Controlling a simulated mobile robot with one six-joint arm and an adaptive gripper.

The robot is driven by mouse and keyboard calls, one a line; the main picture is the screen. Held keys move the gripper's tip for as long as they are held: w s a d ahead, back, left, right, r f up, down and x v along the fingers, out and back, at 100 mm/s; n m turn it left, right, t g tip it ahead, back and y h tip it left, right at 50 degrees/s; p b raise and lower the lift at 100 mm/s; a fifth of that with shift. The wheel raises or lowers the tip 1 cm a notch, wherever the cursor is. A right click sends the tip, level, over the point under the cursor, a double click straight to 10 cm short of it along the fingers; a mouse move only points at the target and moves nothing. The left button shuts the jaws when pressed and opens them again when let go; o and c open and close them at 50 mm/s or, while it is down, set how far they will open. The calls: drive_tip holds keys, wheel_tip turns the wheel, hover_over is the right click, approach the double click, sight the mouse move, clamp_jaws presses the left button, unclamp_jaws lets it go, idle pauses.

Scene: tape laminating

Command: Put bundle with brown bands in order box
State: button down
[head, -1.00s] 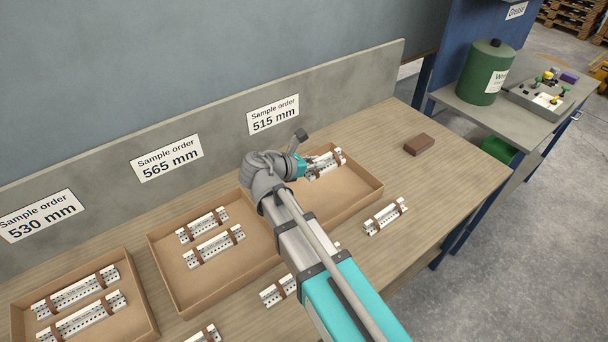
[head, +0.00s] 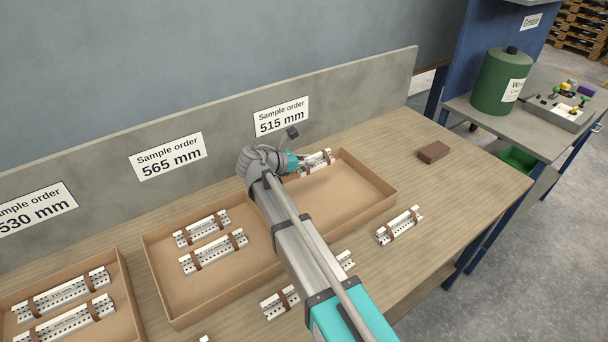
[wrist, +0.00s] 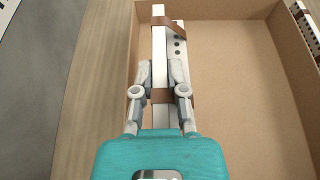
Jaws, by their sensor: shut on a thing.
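My gripper (head: 303,164) is shut on a white perforated bundle with brown bands (head: 318,160). It is at the far wall of the right-hand cardboard box (head: 362,200), below the sign "Sample order 515 mm" (head: 281,117). In the wrist view the fingers (wrist: 160,75) grip the held bundle (wrist: 158,35) from both sides, close beside the box's left wall in that picture. I cannot tell whether the bundle touches the box floor. The rest of this box's visible floor is bare; my arm hides its left part.
The 565 mm box (head: 165,282) and 530 mm box (head: 128,290) each hold two banded bundles. Loose bundles lie on the table in front, one at the right (head: 399,225) and one near my arm (head: 281,301). A brown block (head: 433,152) lies right of the boxes.

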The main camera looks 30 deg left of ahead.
drive_tip(key=shift+w+a+f, duration=0.15)
drive_tip(key=shift+a+f, duration=0.05)
drive_tip(key=shift+f, duration=0.05)
drive_tip(key=shift+w+a+f+b, duration=0.2)
drive_tip(key=shift+f+b, duration=0.2)
drive_tip(key=shift+w+a+f+b, duration=0.15)
drive_tip(key=shift+a+f+b, duration=0.05)
drive_tip(key=shift+f+b, duration=0.2)
drive_tip(key=shift+s+d+f+b, duration=0.1)
drive_tip(key=shift+f+b, duration=1.1)
drive_tip(key=shift+b, duration=0.1)
drive_tip(key=shift+f+b, duration=0.6)
drive_tip(key=c, duration=1)
unclamp_jaws()
drive_tip(key=shift+o, duration=0.2)
drive_tip(key=shift+r, duration=0.15)
drive_tip(key=shift+r+p, duration=0.65)
drive_tip(key=shift+p, duration=0.2)
drive_tip(key=p+v, duration=0.4)
drive_tip(key=v, duration=0.8)
drive_tip(key=shift+f, duration=0.25)
